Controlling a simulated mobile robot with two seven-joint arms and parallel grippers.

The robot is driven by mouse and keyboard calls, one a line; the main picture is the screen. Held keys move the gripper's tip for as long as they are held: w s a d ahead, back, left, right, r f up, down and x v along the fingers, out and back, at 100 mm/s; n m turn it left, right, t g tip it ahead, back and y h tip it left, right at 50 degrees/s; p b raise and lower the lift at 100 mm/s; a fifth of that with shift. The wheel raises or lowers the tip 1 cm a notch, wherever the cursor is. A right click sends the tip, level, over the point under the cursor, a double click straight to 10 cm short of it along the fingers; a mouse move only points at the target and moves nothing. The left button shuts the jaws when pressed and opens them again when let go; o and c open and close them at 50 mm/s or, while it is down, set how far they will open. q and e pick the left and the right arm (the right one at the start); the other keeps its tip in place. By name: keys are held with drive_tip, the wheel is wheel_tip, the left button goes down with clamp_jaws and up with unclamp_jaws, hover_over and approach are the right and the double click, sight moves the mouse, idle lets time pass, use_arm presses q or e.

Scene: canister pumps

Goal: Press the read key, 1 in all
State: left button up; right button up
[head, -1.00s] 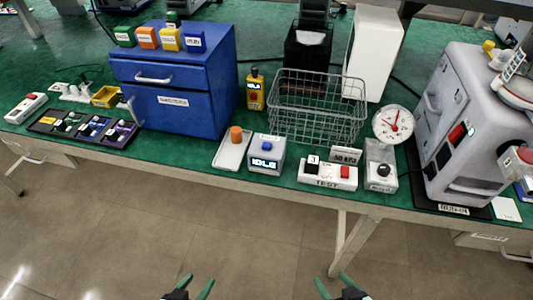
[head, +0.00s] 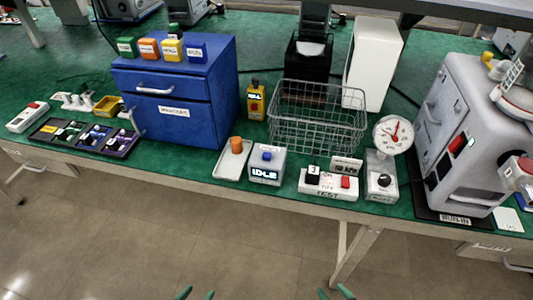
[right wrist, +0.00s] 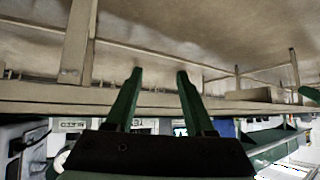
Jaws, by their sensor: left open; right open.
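A small white box with a blue button (head: 267,156) on top and a display reading "IDLE" (head: 264,174) stands near the bench's front edge. No key label reading "read" is legible. My left gripper (head: 195,293) and right gripper (head: 337,292) show only their green fingertips at the bottom of the head view, open and empty, apart from the bench things. In the right wrist view my right gripper (right wrist: 160,72) is open, with nothing between its fingers.
A white tray with an orange-capped item (head: 236,145) is left of the display box. A wire basket (head: 318,115) stands behind. A dial gauge (head: 393,134) and a grey machine (head: 455,135) are at right, a blue cabinet (head: 180,95) at left. Floor before the bench is clear.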

clamp_jaws()
idle(1.4)
